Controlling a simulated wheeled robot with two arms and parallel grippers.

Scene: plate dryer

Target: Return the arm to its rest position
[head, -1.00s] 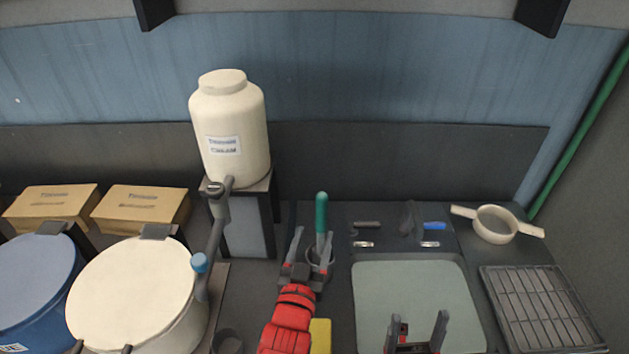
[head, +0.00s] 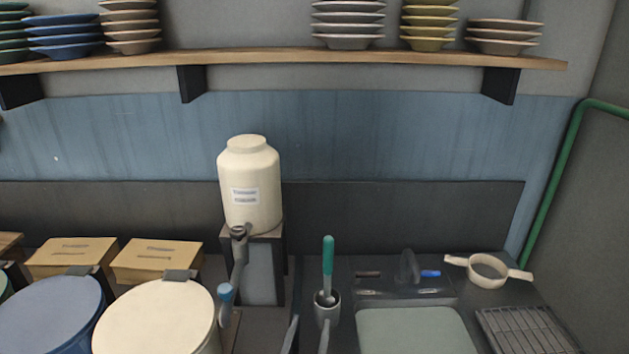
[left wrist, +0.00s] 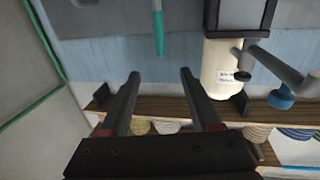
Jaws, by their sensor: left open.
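My left gripper (head: 307,338) shows only by its two grey fingertips at the bottom edge of the head view; they are apart with nothing held between them. The left wrist view shows the open, empty jaws (left wrist: 158,90). A green-handled utensil (head: 328,262) stands upright in a small grey cup (head: 327,314), just beyond the fingertips. The right fingertip overlaps the cup's lower part in the picture; I cannot tell if they touch. The green handle also shows in the left wrist view (left wrist: 158,32), beyond the fingers. My right gripper is out of view.
A cream dispenser (head: 250,190) with a tap stands behind, left of the cup. Lidded pots (head: 155,318) stand at the left. A sink basin (head: 415,330), strainer (head: 487,269) and rack (head: 525,330) lie at the right. A shelf (head: 270,63) holds plate stacks.

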